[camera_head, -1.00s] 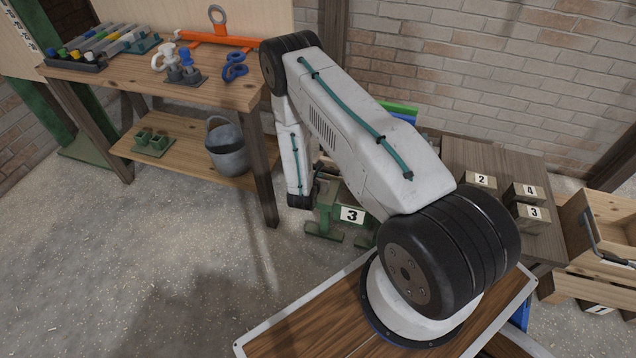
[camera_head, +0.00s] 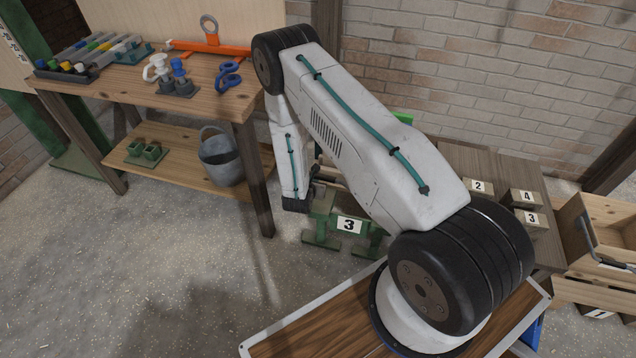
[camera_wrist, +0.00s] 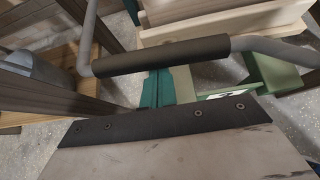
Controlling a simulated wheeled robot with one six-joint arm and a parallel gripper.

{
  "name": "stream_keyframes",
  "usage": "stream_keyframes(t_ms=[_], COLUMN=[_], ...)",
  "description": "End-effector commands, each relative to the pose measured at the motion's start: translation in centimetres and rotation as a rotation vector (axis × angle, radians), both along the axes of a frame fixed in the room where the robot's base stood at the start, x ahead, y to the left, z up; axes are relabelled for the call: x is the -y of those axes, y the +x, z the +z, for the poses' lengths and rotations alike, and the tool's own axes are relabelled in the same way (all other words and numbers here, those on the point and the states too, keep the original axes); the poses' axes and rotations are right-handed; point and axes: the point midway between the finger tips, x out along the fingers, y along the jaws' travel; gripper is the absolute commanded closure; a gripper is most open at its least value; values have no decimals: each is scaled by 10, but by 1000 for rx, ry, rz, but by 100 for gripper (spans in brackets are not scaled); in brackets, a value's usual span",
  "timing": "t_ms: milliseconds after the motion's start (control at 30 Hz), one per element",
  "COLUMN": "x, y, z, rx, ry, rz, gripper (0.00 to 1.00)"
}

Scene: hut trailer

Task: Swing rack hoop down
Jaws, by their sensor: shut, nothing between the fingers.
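In the wrist view a grey bent bar with a dark sleeve, which looks like the rack hoop (camera_wrist: 162,56), crosses the upper part of the picture. The sleeve runs nearly level, and the grey tube bends away at both ends. My gripper (camera_wrist: 158,87) shows as teal fingers just below the sleeve; it is shut and empty. Whether the fingers touch the sleeve I cannot tell. In the head view my arm hides the gripper and most of the hoop's area.
A wooden workbench (camera_head: 195,102) with tools stands at left, a grey bucket (camera_head: 221,160) on its lower shelf. Numbered blocks (camera_head: 525,197) sit on a dark table at right, beside a wooden drawer box (camera_head: 602,215). The floor in front of the bench is clear.

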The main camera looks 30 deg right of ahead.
Motion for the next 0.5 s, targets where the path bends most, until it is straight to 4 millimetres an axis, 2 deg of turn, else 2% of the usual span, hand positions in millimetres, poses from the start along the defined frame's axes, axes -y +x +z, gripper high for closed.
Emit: stream_keyframes(t_ms=[167,433,500], x=[0,-15,-26], y=[0,-5,-13], z=[-4,-43,-28], rx=[1,-1,0], ry=[-1,0,-1], rz=[0,9,11], gripper=[100,100,100])
